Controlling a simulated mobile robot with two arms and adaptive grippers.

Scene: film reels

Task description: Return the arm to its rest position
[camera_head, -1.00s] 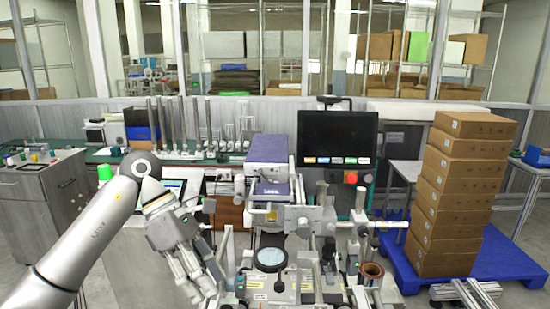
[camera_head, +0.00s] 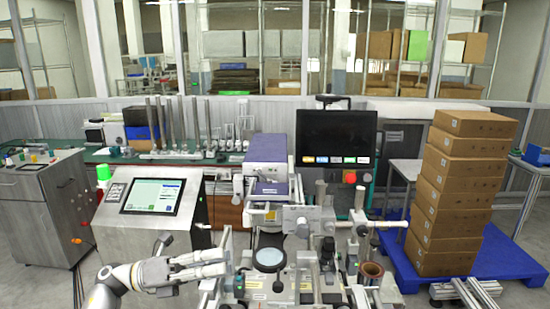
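My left arm comes in low at the bottom left of the head view. My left gripper (camera_head: 226,262) points right, its two grey fingers roughly parallel with a narrow gap and nothing seen between them. It is in front of the grey control console, by the left side of the machine; whether it touches the machine cannot be told. My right gripper and arm are not in view.
The machine (camera_head: 270,258) with posts and a round plate fills the bottom centre. A brown ring (camera_head: 371,270) sits on its right. The console screen (camera_head: 153,196) stands behind my arm. Stacked cartons (camera_head: 460,170) rest on a blue pallet (camera_head: 490,258) at right.

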